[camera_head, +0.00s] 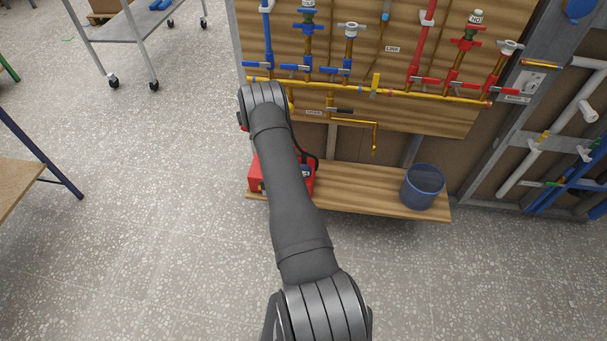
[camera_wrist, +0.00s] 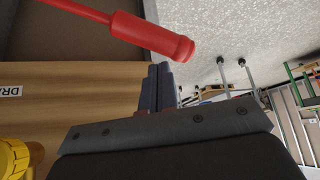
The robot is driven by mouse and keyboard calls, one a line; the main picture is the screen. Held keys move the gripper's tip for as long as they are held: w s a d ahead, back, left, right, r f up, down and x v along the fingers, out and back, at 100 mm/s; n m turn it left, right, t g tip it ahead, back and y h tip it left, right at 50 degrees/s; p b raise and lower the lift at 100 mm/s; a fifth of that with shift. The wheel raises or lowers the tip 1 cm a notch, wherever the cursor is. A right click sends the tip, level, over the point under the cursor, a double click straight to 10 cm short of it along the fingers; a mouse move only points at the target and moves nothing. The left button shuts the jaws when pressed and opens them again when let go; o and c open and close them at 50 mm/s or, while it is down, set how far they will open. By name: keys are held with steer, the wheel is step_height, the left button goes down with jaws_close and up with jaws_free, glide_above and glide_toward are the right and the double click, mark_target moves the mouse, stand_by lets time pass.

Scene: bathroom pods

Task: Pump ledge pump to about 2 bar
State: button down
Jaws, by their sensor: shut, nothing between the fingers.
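The red ledge pump (camera_head: 256,181) stands on the wooden ledge (camera_head: 370,200) under the pipe board, and my arm hides much of it in the head view. A dark hose curves up beside it. No readable gauge shows. In the wrist view a red bar with a thick rounded red grip (camera_wrist: 150,34), which looks like the pump's handle, crosses above my fingertips. My gripper (camera_wrist: 158,88) is shut and empty, its dark fingers close to the grip in the picture; I cannot tell whether they touch it. The gripper is hidden behind my arm in the head view.
A blue bucket (camera_head: 422,188) stands at the ledge's right end. Brass, blue and red pipes with valves (camera_head: 375,90) run across the board above. A yellow brass fitting (camera_wrist: 15,158) is near my gripper at lower left. Open speckled floor (camera_head: 160,220) lies left.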

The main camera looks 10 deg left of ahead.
steer(key=shift+f, duration=0.1)
steer(key=shift+f, duration=0.9)
steer(key=shift+r, duration=1)
steer(key=c, duration=2.1)
jaws_free()
